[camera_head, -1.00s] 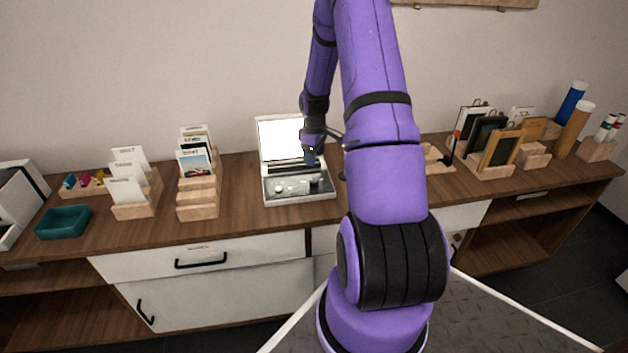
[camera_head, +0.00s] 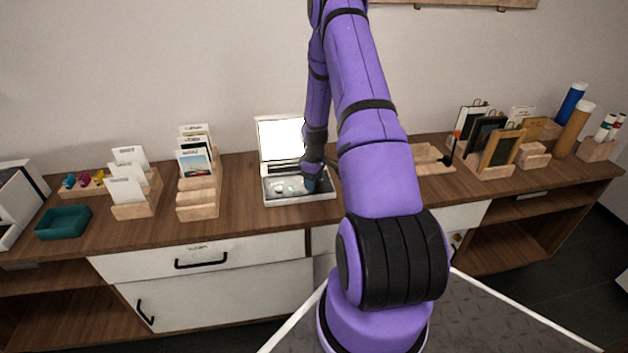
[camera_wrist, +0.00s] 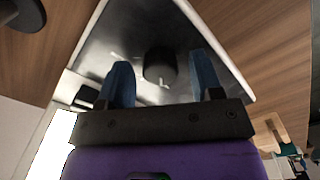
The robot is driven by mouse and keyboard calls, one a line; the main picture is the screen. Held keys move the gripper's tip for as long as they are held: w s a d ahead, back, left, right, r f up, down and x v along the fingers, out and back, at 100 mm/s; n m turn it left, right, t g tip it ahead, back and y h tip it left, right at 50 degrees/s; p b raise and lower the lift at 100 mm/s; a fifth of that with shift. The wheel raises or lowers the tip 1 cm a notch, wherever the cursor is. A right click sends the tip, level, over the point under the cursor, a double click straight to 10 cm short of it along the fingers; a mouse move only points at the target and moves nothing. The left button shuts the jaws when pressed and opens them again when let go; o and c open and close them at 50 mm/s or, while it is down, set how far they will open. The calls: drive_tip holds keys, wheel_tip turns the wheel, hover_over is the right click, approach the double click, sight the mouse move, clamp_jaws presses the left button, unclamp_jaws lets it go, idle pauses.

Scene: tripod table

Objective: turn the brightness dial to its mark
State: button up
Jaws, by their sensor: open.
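A light box (camera_head: 272,191) with a bright white screen (camera_head: 281,138) stands on the wooden counter. Its dials are on the metal panel at the front; they are small in the head view and partly hidden by my gripper. In the wrist view a dark round dial (camera_wrist: 160,66) stands on the grey panel (camera_wrist: 120,30), with a light pointer-like mark beside it. My gripper (camera_wrist: 164,82) is open, with its two blue fingers on either side of this dial and apart from it. In the head view my gripper (camera_head: 311,184) is low over the right part of the panel.
Wooden card racks (camera_head: 198,204) and a teal tray (camera_head: 63,222) stand to the left on the counter (camera_head: 245,222). Framed pictures (camera_head: 502,150) and tubes (camera_head: 574,128) stand to the right. Bare counter lies in front of the light box.

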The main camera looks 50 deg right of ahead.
drive_tip(key=c, duration=0.9)
